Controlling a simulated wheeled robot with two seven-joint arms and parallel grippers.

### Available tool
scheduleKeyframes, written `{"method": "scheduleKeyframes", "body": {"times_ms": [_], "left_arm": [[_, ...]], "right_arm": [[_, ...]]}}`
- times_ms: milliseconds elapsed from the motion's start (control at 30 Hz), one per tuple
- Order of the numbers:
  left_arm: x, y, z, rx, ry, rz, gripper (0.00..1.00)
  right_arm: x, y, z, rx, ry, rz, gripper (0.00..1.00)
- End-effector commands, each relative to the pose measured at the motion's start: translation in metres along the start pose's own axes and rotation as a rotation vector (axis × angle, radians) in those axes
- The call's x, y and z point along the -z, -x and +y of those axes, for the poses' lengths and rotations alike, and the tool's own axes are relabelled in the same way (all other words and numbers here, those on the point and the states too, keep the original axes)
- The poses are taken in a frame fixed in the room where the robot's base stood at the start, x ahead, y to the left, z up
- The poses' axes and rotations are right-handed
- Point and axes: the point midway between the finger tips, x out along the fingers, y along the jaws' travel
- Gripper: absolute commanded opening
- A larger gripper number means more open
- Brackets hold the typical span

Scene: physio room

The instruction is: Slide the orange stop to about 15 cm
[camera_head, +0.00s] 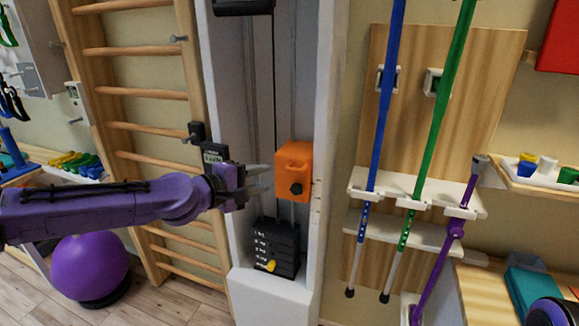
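The orange stop (293,170) is a block with a dark knob on its front. It sits on the vertical rails of the white column, above the black weight stack (275,247). My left gripper (262,179) comes in from the left at the stop's height. Its two grey fingers are apart, one above the other, with nothing seen between them. The fingertips point at the stop's left side and look just short of it; exact contact is hard to tell. My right gripper is not in view.
The white column's side walls (325,100) flank the rails. Wooden wall bars (135,93) stand at left, with a purple ball (90,268) below. Blue (385,110) and green (445,90) poles and a purple crutch (456,229) hang in a rack at right.

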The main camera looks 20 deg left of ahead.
Motion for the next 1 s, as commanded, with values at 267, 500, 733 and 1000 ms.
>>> {"method": "scheduleKeyframes", "body": {"times_ms": [267,500,733,1000], "left_arm": [[0.001,-0.032,-0.002,0.005,-0.014,0.003,0.37],[0.002,-0.078,-0.001,0.002,-0.010,0.005,0.37],[0.002,-0.102,0.001,-0.001,-0.010,0.005,0.37],[0.002,-0.105,0.002,-0.003,-0.009,0.005,0.37]], "right_arm": [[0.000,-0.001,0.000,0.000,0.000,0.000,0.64],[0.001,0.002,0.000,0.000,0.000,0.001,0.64],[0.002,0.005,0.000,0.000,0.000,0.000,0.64],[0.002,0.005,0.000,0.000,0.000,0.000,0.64]]}}
